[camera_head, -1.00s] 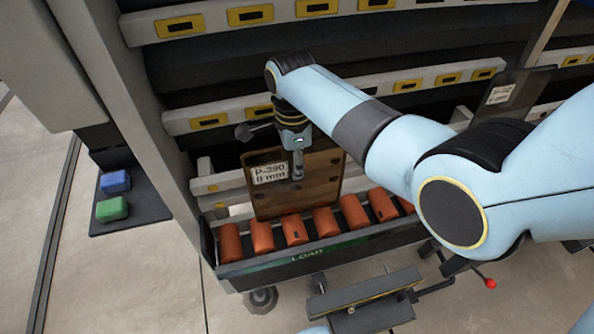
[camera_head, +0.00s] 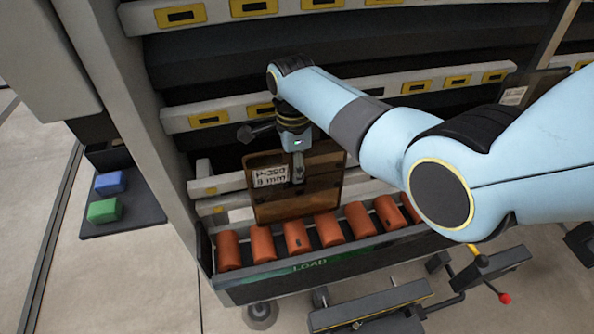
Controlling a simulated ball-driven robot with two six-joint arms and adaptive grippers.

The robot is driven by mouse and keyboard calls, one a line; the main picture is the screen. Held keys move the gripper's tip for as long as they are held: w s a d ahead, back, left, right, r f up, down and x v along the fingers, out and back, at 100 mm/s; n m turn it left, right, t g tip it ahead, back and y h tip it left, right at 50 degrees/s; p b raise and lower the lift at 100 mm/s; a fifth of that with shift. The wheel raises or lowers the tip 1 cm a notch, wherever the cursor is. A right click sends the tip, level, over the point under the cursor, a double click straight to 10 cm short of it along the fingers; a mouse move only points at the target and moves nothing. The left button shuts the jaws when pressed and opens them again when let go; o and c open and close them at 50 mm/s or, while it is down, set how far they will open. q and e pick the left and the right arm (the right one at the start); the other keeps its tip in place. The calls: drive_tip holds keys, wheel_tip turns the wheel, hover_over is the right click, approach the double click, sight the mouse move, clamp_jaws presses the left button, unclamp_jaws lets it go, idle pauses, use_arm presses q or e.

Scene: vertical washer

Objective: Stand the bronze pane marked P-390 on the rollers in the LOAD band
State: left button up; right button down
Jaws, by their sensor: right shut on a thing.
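The bronze pane marked P-390 (camera_head: 318,188) stands upright at the washer's front, its label facing me. My right gripper (camera_head: 297,176) is shut on the pane near its top edge. The pane's lower edge is just behind or at the row of orange rollers (camera_head: 330,229); I cannot tell whether it touches them. The green LOAD band (camera_head: 310,265) is on the front rail below the rollers. My left gripper is not in view.
A dark shelf at left holds a blue block (camera_head: 112,183) and a green block (camera_head: 104,210). Another dark pane with a label (camera_head: 514,95) stands at the right. A grey frame with a red-knobbed lever (camera_head: 505,298) is at the lower right. Grey rails cross the washer behind.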

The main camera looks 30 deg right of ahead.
drive_tip(key=shift+w+d, duration=0.1)
drive_tip(key=shift+w, duration=0.05)
drive_tip(key=c, duration=1.7)
unclamp_jaws()
drive_tip(key=shift+f, duration=0.1)
drive_tip(key=o, duration=0.3)
drive_tip(key=shift+w+f, duration=0.1)
drive_tip(key=shift+w, duration=0.15)
drive_tip(key=shift+o, duration=0.2)
drive_tip(key=shift+s, duration=0.1)
wheel_tip(320, 180, up, 12)
drive_tip(key=w, duration=0.1)
drive_tip(key=shift+d, duration=0.15)
drive_tip(key=shift+w, duration=0.15)
